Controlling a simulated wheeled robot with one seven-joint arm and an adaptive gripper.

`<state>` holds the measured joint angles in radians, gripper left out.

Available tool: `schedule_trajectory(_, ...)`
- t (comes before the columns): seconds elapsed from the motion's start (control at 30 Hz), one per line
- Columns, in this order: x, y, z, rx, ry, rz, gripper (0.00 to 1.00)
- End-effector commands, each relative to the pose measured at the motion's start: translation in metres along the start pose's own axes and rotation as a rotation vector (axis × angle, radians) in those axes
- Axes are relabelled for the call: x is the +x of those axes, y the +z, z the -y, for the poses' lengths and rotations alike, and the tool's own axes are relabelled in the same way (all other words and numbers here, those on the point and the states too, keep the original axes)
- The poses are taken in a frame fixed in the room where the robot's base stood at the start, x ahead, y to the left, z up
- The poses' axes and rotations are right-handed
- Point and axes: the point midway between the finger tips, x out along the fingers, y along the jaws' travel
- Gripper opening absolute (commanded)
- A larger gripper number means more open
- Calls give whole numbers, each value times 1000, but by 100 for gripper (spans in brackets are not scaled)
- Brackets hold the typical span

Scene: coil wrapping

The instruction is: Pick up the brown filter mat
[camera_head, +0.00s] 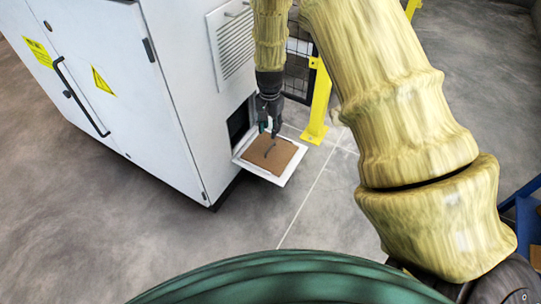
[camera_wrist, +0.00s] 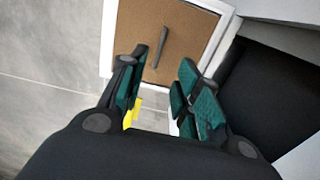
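The brown filter mat (camera_head: 275,155) lies flat in a white frame (camera_head: 263,173) that sticks out from the lower side of a white cabinet. A dark strip-like handle (camera_wrist: 160,46) runs across the middle of the mat. In the wrist view the mat (camera_wrist: 192,32) fills the top centre, inside the white frame. My gripper (camera_head: 269,130) hangs above the mat's far edge in the head view. In the wrist view its green-padded fingers (camera_wrist: 158,95) stand apart with nothing between them. They appear short of the handle; the exact height above the mat is unclear.
The white cabinet (camera_head: 120,80) stands left, with a dark opening (camera_head: 238,122) beside the frame. A yellow post (camera_head: 319,100) and black mesh fence (camera_head: 297,70) stand behind. Grey floor (camera_head: 100,220) is clear in front. A blue structure (camera_head: 526,215) is at the right edge.

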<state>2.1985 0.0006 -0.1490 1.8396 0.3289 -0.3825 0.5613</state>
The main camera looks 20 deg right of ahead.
Motion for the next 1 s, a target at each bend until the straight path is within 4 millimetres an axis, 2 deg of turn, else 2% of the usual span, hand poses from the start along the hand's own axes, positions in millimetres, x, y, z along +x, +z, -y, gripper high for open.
schedule_trajectory(0.3,44,0,0,-1,1,1,32)
schedule_trajectory(0.63,62,0,0,-2,1,0,32)
schedule_trajectory(1.0,102,-1,0,-2,0,0,32)
